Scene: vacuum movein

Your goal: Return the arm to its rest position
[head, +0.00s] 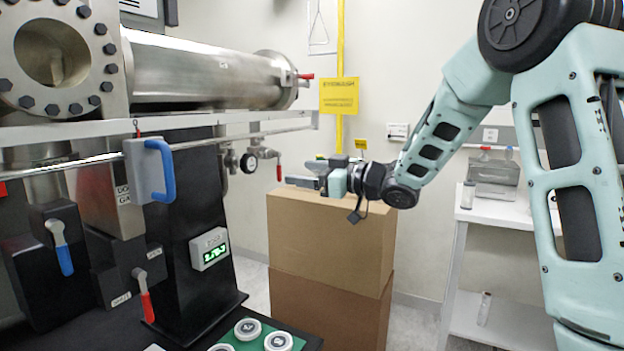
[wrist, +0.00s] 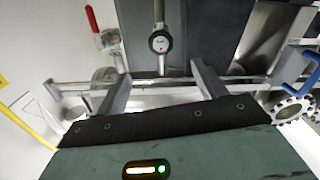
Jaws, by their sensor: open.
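My mint-green arm comes in from the upper right of the head view and bends down to my gripper (head: 308,175). The gripper points left, above the top of a stacked cardboard box (head: 330,228) and in front of the back wall. In the wrist view my gripper (wrist: 155,85) shows two grey fingers spread wide apart, with nothing between them. Beyond the fingers are a metal rail (wrist: 70,88) and a round gauge (wrist: 159,41) on the vacuum equipment. Whether the gripper touches the box is hard to tell.
The steel vacuum chamber (head: 200,72) fills the left side. A blue handle (head: 161,171) and red-handled valves stick out from it. A white shelf (head: 490,210) with a metal box and bottles stands behind my arm. White round lids (head: 248,329) lie at the bottom.

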